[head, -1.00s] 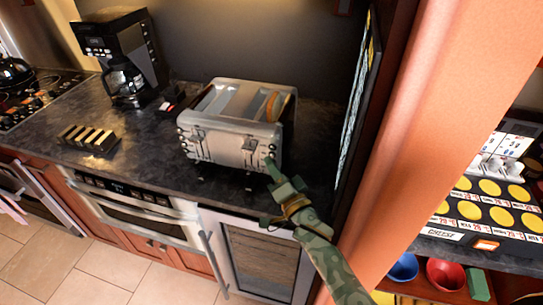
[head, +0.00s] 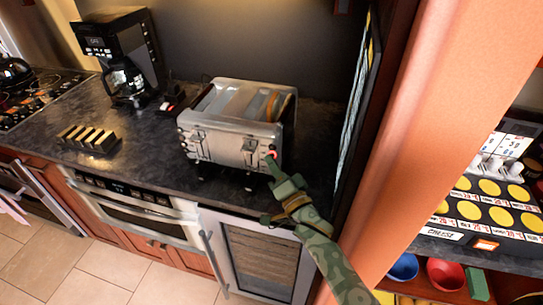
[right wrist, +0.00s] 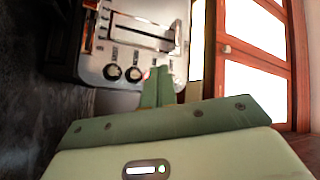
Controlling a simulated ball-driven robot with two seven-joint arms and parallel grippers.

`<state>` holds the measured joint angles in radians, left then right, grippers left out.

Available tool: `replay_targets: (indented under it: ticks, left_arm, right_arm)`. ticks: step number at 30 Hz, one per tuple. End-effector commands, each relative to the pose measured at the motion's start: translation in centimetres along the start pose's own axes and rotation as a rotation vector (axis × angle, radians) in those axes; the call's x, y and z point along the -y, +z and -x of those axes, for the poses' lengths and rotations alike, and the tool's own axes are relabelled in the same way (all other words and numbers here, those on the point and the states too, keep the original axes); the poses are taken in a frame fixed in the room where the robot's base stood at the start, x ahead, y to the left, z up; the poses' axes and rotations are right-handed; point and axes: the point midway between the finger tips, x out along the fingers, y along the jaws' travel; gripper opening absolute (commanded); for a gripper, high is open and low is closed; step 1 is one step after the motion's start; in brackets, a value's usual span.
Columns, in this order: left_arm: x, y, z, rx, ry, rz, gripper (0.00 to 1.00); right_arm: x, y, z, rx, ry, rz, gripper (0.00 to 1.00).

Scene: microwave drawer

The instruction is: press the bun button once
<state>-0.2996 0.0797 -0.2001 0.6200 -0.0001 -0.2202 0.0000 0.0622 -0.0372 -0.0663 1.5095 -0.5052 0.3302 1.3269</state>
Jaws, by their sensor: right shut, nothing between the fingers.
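The silver toaster (head: 222,140) stands on the dark counter, with a slice of bread (head: 271,106) in its right slot. Its front right edge carries a column of small round controls, and one near the top glows red (head: 271,154). My right gripper (head: 273,165) is shut and empty, its tips at the controls just below the glow. In the right wrist view, the shut fingers (right wrist: 158,78) reach the toaster's control panel beside two dark knobs (right wrist: 122,73), with a faint red glow at the tips. The labels are too small to read. My left gripper is not in view.
A coffee maker (head: 120,60) stands at the back left, and a black holder with bar-like slots (head: 89,138) lies left of the toaster. An orange post (head: 430,130) and a dark panel rise close to the right of my arm.

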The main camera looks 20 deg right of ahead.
Motion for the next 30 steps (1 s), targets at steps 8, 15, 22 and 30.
replay_targets:
  ticks: [8, 15, 22, 30]
  left_arm:
    - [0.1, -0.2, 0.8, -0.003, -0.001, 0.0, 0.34]
    - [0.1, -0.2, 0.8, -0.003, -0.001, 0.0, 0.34]
    - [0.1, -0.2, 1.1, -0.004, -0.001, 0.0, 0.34]
    - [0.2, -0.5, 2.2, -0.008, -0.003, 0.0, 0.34]
  right_arm:
    - [0.8, 0.6, 0.8, 0.0, 0.0, -0.002, 0.0]
    - [0.8, 0.8, 1.1, 0.0, 0.0, -0.001, 0.0]
    - [1.1, 1.0, 1.5, 0.0, 0.001, -0.002, 0.0]
    - [2.5, 2.4, 3.3, 0.001, 0.001, -0.001, 0.0]
